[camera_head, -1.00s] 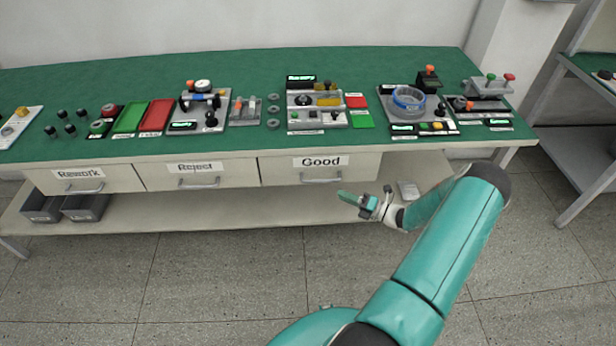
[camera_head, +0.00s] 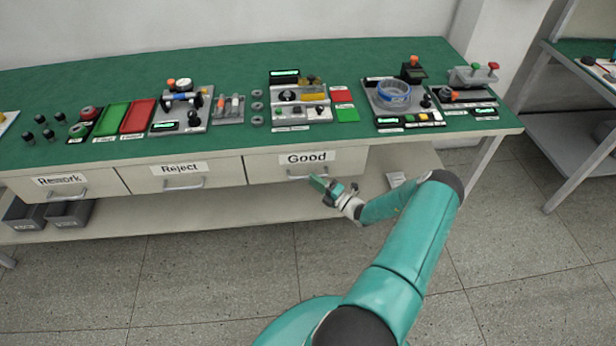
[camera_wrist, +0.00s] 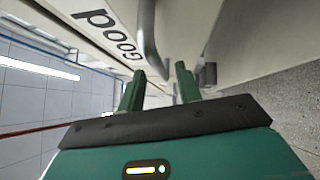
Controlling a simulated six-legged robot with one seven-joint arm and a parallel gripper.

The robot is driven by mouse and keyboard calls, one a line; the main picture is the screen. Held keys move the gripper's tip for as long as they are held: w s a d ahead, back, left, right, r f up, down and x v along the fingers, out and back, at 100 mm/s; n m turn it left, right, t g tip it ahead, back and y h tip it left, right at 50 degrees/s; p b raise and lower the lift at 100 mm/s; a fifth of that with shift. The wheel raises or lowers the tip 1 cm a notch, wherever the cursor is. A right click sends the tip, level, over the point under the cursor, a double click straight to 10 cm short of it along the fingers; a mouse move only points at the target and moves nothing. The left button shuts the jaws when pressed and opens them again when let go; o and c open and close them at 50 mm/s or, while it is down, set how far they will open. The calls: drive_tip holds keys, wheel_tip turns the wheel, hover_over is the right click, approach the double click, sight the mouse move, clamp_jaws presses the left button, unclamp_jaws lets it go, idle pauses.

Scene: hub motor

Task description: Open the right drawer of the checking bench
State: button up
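The right drawer (camera_head: 345,161), labelled "Good", is shut in the front of the checking bench (camera_head: 230,150). Its grey bar handle (camera_head: 300,176) shows below the label, partly hidden by my gripper. In the wrist view the handle (camera_wrist: 149,40) runs down from the top just ahead of my fingers, with the "Good" label (camera_wrist: 115,32) to its left. My gripper (camera_head: 318,184) is at the handle's lower right in the head view. In the wrist view my gripper (camera_wrist: 160,88) is open, with a gap between its two green fingers. The handle does not appear held.
The "Reject" drawer (camera_head: 215,178) and the "Rework" drawer (camera_head: 95,184) are to the left, both shut. A lower shelf (camera_head: 200,212) carries grey bins (camera_head: 68,214) at the left. Tools and fixtures stand on the green top. The floor in front is clear.

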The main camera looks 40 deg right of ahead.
drive_tip(key=shift+x, duration=1.8)
drive_tip(key=shift+c, duration=0.4)
clamp_jaws()
drive_tip(key=s+a, duration=0.7)
drive_tip(key=s, duration=0.4)
drive_tip(key=s+a, duration=0.8)
drive_tip(key=s, duration=0.3)
drive_tip(key=shift+s+a, duration=0.3)
drive_tip(key=shift+s, duration=0.1)
drive_tip(key=shift+o, duration=0.4)
unclamp_jaws()
